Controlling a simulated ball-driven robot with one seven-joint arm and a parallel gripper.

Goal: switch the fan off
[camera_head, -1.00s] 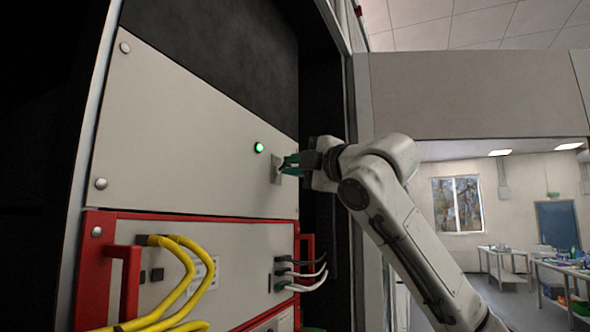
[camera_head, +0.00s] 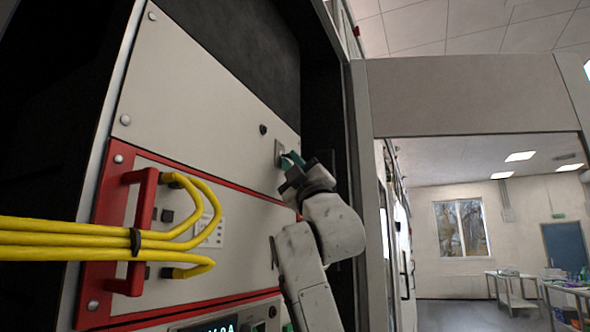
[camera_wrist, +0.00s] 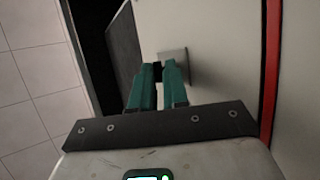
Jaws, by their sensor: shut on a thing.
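The fan switch has a small grey plate (camera_head: 279,151) on the upper pale panel. It also shows in the wrist view (camera_wrist: 174,53), just beyond my fingertips. My gripper (camera_head: 290,160) has teal fingers and is at the front of the plate. In the wrist view my gripper (camera_wrist: 162,72) is shut on the switch lever, which is mostly hidden between the fingers. The indicator lamp (camera_head: 263,129), up and left of the switch, is dark.
Below is a red-framed unit with a red handle (camera_head: 138,230) and thick yellow cables (camera_head: 70,238) looping out in front. A dark cabinet post (camera_head: 322,100) stands right of the panel. The room to the right is open, with tables at the back.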

